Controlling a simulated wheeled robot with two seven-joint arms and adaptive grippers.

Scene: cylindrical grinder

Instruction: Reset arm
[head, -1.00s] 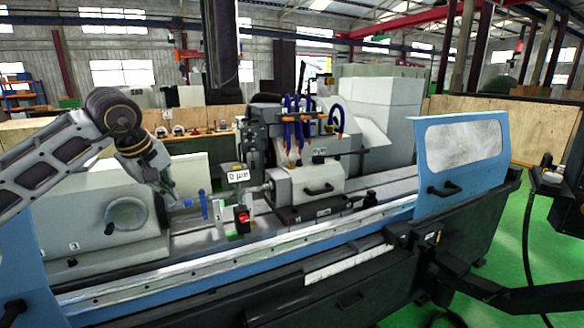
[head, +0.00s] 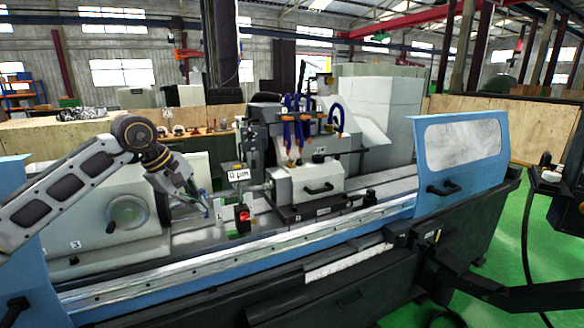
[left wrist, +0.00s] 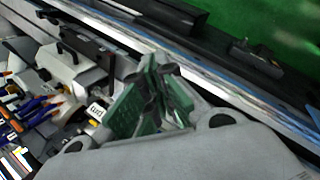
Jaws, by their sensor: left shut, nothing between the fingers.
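My left gripper (head: 202,204) is shut and empty. In the head view it points down and right over the bed of the cylindrical grinder (head: 130,290), between the headstock (head: 110,215) and the tailstock block (head: 305,184). It covers part of the spindle area behind it; I cannot tell whether it touches anything there. In the left wrist view the green finger pads of the gripper (left wrist: 152,95) are together, with the machine behind them. My right gripper is not in view.
A small "0 µm" display (head: 239,174) and a red-knobbed unit (head: 243,217) stand just right of the left gripper. Blue coolant hoses (head: 296,120) hang above the tailstock block. A blue sliding door (head: 462,160) with a window stands at the right.

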